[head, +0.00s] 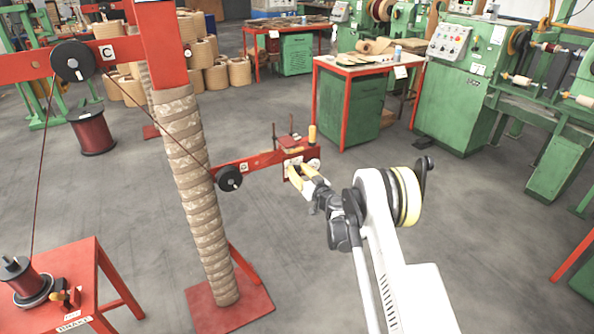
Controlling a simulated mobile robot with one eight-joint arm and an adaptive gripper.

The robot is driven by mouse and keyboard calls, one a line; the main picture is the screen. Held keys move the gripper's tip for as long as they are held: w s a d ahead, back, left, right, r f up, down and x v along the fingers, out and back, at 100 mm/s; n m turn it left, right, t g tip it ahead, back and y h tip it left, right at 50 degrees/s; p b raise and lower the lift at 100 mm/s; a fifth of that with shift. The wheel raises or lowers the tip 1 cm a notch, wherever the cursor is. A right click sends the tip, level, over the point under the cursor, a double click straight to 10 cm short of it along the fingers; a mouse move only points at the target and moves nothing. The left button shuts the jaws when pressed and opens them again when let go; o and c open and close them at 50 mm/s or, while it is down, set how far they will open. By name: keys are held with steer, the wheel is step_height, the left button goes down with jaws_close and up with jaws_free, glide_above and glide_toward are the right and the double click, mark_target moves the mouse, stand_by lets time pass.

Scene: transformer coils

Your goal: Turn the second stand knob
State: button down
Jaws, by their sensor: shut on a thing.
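The stand has a column wrapped in tan paper (190,165) and a low red side arm (262,159) reaching right. At the arm's end is a small red clamp block (289,146) with thin upright rods and an upright tan handle (312,134). My gripper (301,170), with yellowish fingers, reaches the front of this block from the lower right. It is shut on what appears to be the stand knob there. The fingers hide most of the knob, so its shape and angle cannot be told.
A black pulley (229,178) on the side arm guides a dark red wire. A red table (70,275) with a wire spool (25,283) stands at lower left. A green cabinet table (343,105) and green machines stand behind. The grey floor around my arm is clear.

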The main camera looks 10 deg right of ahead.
steer(key=m, duration=0.5)
steer(key=shift+d, duration=0.1)
steer(key=m, duration=0.4)
steer(key=shift+m, duration=0.4)
steer(key=m, duration=0.4)
steer(key=shift+f, duration=0.1)
steer(key=m, duration=1)
steer(key=shift+f+m, duration=0.1)
steer(key=shift+m, duration=0.2)
steer(key=m, duration=0.9)
steer(key=shift+f+m, duration=0.1)
steer(key=shift+m, duration=0.3)
steer(key=m, duration=0.4)
steer(key=shift+m, duration=0.3)
